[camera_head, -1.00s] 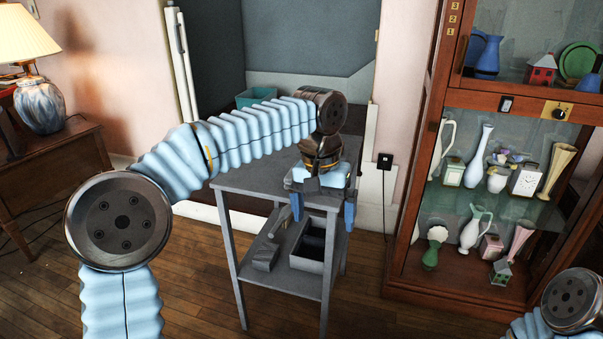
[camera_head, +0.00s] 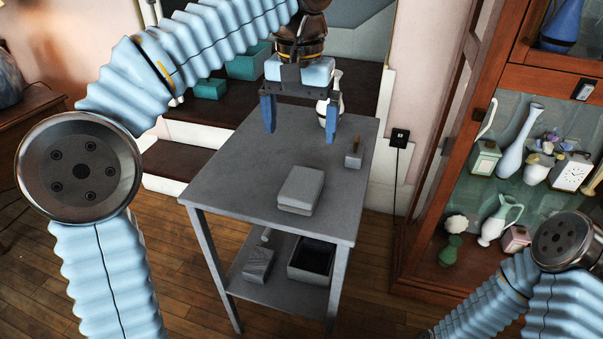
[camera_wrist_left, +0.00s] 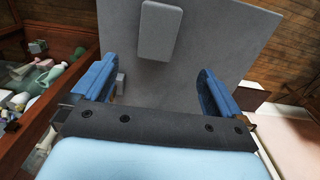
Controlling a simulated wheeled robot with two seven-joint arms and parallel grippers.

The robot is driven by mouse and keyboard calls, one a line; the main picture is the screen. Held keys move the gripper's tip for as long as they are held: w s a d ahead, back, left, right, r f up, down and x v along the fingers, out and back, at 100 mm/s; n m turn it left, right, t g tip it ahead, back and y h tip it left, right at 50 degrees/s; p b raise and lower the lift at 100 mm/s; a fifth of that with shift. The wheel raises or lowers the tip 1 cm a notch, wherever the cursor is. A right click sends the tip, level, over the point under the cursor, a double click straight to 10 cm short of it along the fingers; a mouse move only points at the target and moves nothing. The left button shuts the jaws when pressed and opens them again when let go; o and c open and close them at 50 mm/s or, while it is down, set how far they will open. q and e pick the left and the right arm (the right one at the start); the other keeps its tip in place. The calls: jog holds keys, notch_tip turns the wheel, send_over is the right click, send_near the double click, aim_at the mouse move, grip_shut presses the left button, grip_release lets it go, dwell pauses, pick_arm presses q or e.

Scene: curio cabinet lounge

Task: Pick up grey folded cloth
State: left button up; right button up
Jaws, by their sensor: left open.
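The grey folded cloth (camera_head: 301,190) lies flat on the bare grey top of the small table, near its front edge. In the left wrist view the cloth (camera_wrist_left: 160,30) shows at the top, beyond the fingertips. My left gripper (camera_head: 299,138) is open and empty, with its two blue fingers pointing down over the back part of the table. It is behind the cloth and apart from it. In the left wrist view the open fingers (camera_wrist_left: 153,75) have only tabletop between them. My right gripper is not in view; only part of my right arm shows at the lower right.
The grey table (camera_head: 240,178) also bears a small grey block-like holder (camera_head: 353,161) at right and a white vase (camera_head: 322,112) behind the gripper. Its lower shelf holds an open box (camera_head: 311,262). A glass-fronted cabinet (camera_head: 420,235) stands close on the right.

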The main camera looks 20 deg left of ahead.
pick_arm(q)
jog(key=b, duration=0.2)
send_over(302, 183)
jog(key=f, duration=0.7)
jog(key=shift+w+a, duration=0.25)
jog(key=f, duration=0.2)
jog(key=f+b, duration=0.1)
jog(key=f, duration=0.3)
jog(key=shift+s+d+f, duration=0.2)
jog(key=shift+d, duration=0.05)
jog(key=c, duration=1.1)
jog(key=shift+r, duration=0.1)
jog(key=shift+r, duration=0.25)
notch_tip(302, 183, up, 2)
jog(key=shift+r, duration=0.2)
jog(key=s+r, duration=0.2)
jog(key=s+d+r+p, duration=0.1)
jog(key=s+r, duration=0.1)
jog(key=r, duration=0.1)
jog(key=shift+s+d+r, duration=0.15)
jog(key=shift+d+r, duration=0.05)
jog(key=shift+r, duration=0.15)
jog(key=s+d+r, duration=0.2)
jog(key=s+r, duration=0.2)
jog(key=s, duration=0.5)
jog(key=shift+d+r, duration=0.15)
jog(key=shift+d, duration=0.1)
